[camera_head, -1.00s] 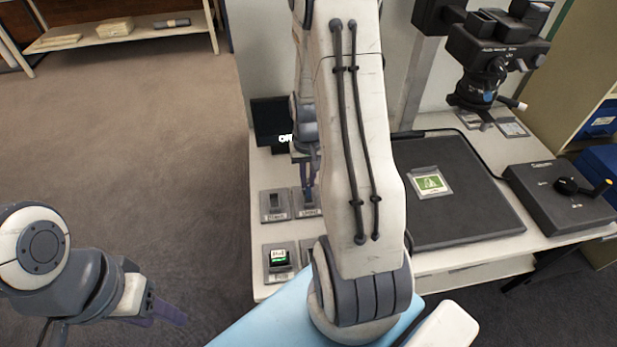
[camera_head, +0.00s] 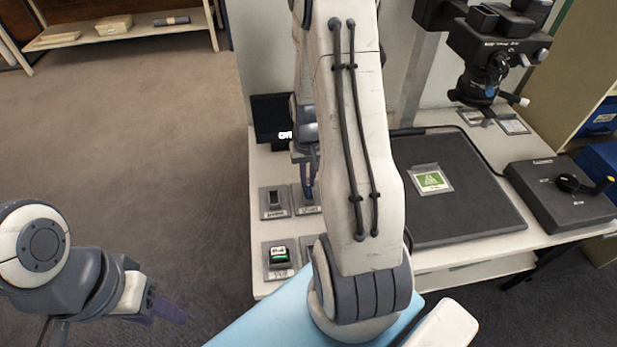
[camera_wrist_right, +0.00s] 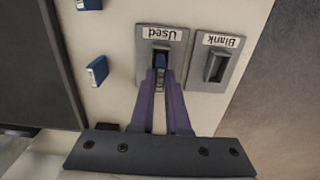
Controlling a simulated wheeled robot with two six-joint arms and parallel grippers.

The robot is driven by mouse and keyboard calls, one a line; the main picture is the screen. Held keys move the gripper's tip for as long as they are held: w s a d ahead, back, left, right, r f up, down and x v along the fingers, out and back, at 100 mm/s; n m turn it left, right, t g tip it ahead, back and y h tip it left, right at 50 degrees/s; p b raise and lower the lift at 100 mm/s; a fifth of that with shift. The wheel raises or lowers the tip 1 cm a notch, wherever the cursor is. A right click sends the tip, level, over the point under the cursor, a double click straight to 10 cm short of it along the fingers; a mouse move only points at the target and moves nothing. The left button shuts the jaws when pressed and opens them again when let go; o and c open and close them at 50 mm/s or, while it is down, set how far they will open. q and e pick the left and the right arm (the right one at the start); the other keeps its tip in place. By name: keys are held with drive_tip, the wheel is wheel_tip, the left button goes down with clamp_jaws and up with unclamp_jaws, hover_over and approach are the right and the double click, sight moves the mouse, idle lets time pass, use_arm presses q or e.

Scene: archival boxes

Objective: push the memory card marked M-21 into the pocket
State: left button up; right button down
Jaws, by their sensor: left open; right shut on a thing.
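My right gripper (camera_wrist_right: 161,80) is shut on a blue memory card (camera_wrist_right: 161,60) at the pocket labelled "Used" (camera_wrist_right: 174,70). The card's far end lies at the dark slot; I cannot tell how deep it sits. No M-21 mark can be read on it, and the fingers cover part of it. In the head view my right gripper (camera_head: 308,190) is over the back right pocket plate (camera_head: 301,208), partly hidden by my arm. My left gripper (camera_head: 168,312) is open and empty over the floor at the lower left, away from the table.
The "Blank" pocket (camera_wrist_right: 216,66) beside it shows an empty slot. Blue cards (camera_wrist_right: 97,71) lie to the left in the wrist view. A front pocket (camera_head: 279,260) holds a card with a green stripe. A dark board (camera_head: 460,215) with a green picture lies to the right.

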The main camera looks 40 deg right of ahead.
drive_tip(key=shift+f+b, duration=0.3)
drive_tip(key=shift+f, duration=0.3)
idle(0.5)
drive_tip(key=c, duration=0.8)
unclamp_jaws()
drive_tip(key=shift+r, duration=0.1)
drive_tip(key=shift+r+p, duration=3)
drive_tip(key=shift+p, duration=0.05)
